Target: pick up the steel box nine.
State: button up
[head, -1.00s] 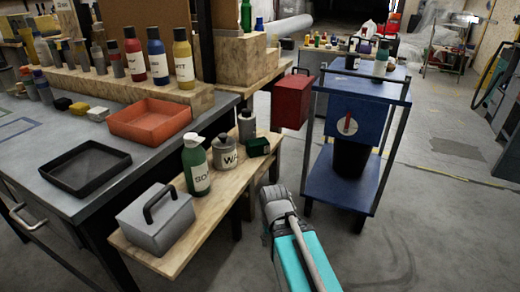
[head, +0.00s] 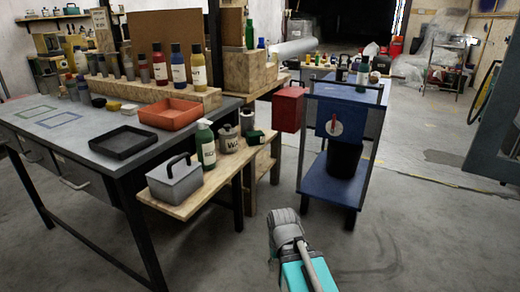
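A grey steel box (head: 174,187) with a dark handle on top sits upright on the near end of a low wooden bench in the head view. No number is readable on it, so I cannot tell if it is box nine. My arm shows at the lower middle as a teal link with a grey joint, to the right of the box and well apart from it. The fingers of my gripper do not show.
Behind the box on the wooden bench (head: 228,170) stand a green bottle (head: 206,146), a grey jar (head: 228,139) and a small green bin. A workbench (head: 62,138) with trays is at the left. The near floor is clear.

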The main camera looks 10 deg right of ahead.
aim_at(255, 138)
jog(key=k, duration=0.85)
jog(key=z, duration=1.35)
jog(key=i, duration=2.25)
